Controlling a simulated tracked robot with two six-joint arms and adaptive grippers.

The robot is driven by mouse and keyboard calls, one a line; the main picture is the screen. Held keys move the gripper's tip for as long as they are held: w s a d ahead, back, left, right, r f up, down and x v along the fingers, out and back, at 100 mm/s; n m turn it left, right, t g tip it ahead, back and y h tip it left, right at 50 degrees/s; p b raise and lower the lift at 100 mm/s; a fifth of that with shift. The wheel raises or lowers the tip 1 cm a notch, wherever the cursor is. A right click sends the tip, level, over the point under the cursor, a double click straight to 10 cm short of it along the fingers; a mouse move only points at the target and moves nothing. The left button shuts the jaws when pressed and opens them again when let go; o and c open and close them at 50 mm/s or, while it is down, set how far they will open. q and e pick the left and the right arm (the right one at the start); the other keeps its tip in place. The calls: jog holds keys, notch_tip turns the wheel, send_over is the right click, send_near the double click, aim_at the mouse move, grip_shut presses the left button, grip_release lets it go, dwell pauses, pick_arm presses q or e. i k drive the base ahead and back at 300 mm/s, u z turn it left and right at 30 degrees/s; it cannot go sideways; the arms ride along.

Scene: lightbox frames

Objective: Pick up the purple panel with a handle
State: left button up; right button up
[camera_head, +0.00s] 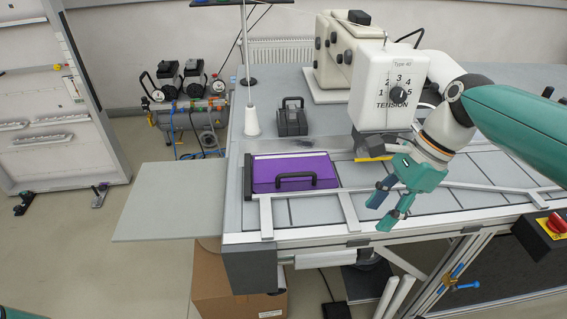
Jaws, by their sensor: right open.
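The purple panel (275,169) lies flat on the left part of the grey worktable, beside a metal frame. Its black handle (296,176) stands up near the panel's front right. My right gripper (377,213) is to the right of the panel, apart from it, with its fingers spread and nothing between them. My left gripper does not show; only a small teal piece of mine is at the bottom left corner.
A sewing machine (382,90) stands behind and right of the panel. A white thread cone (252,121) and a black block (292,118) stand behind it. Metal rails (350,211) run along the table front. A grey side board (172,202) extends left.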

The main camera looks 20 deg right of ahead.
aim_at(294, 165)
jog(key=i, duration=0.85)
jog(key=z, duration=0.05)
